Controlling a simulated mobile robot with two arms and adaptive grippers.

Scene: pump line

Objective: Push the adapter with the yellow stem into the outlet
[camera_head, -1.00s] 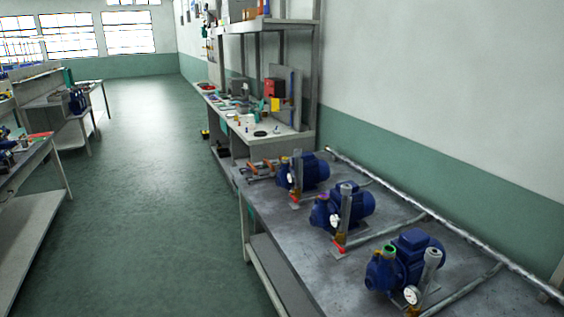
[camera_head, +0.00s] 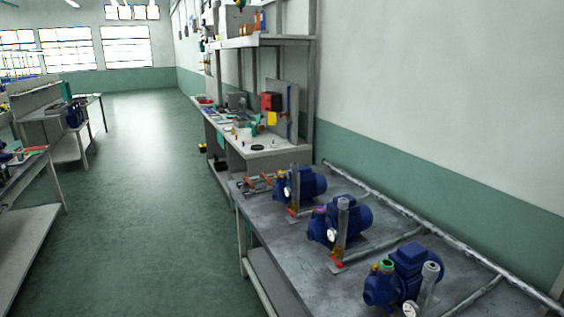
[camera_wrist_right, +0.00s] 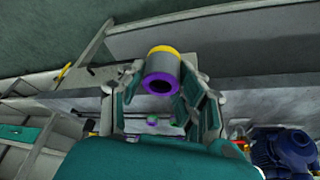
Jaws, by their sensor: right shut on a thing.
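In the right wrist view, my right gripper (camera_wrist_right: 163,88) is shut on a grey cylindrical adapter (camera_wrist_right: 162,66). It has a yellow band at its far end and a purple ring around the dark opening facing the camera. In the head view, several blue pumps stand in a row on a grey bench. The near pump (camera_head: 412,262) has a green-ringed outlet (camera_head: 387,265). The middle pump (camera_head: 350,218) has a purple-ringed outlet (camera_head: 319,210). The far pump (camera_head: 303,184) is smaller in view. Neither gripper shows in the head view.
The grey pump bench (camera_head: 290,260) carries pipes, gauges and red-handled valves beside the pumps. A long pipe (camera_head: 440,237) runs along its wall side. A cluttered workbench with a shelf (camera_head: 262,41) stands beyond. The green floor (camera_head: 150,200) at left is open.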

